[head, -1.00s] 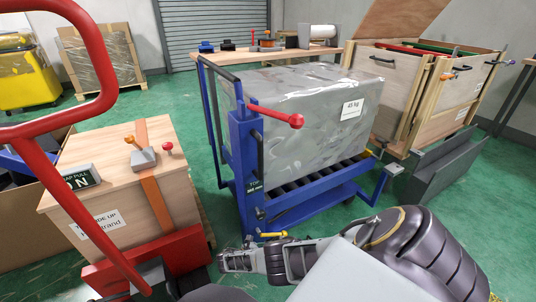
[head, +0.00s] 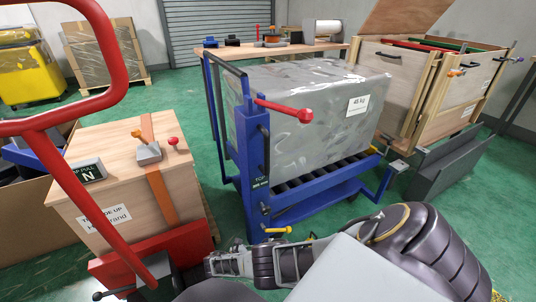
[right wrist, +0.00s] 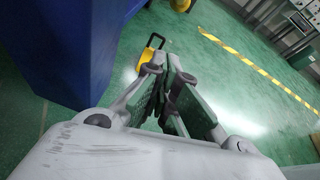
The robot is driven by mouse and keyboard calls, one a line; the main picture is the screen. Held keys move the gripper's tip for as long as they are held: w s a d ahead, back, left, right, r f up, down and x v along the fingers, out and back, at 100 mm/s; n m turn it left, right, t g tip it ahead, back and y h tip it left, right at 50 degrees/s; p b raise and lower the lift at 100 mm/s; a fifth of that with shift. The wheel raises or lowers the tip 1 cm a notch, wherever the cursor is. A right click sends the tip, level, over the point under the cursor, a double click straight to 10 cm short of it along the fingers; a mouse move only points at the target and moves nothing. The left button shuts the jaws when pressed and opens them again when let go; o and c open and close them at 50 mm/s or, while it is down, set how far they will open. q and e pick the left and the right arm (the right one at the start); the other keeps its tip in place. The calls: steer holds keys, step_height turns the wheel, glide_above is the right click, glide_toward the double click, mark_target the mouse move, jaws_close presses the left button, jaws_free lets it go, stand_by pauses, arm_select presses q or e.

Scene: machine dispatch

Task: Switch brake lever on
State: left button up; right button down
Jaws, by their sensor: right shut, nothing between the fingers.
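A blue roller trolley (head: 252,190) stands in the middle of the head view. A small yellow lever (head: 278,230) sticks out sideways low on its near post, and a red-knobbed lever (head: 285,108) sticks out near the top. Which one is the brake lever is not readable. My right gripper (head: 218,264) is shut and empty, low in front of the post, left of and below the yellow lever. In the right wrist view its fingers (right wrist: 170,85) are together, with a yellow handle (right wrist: 153,43) just beyond them, apart from the tips. My left gripper is not in view.
A large grey wrapped block (head: 310,110) sits on the trolley. A red cart handle (head: 110,60) and a wooden crate (head: 120,185) stand at left. An open wooden crate (head: 405,80) and dark grey channel (head: 450,165) are at right.

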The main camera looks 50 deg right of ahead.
steer(key=shift+v, duration=1.35)
steer(key=shift+f, duration=0.15)
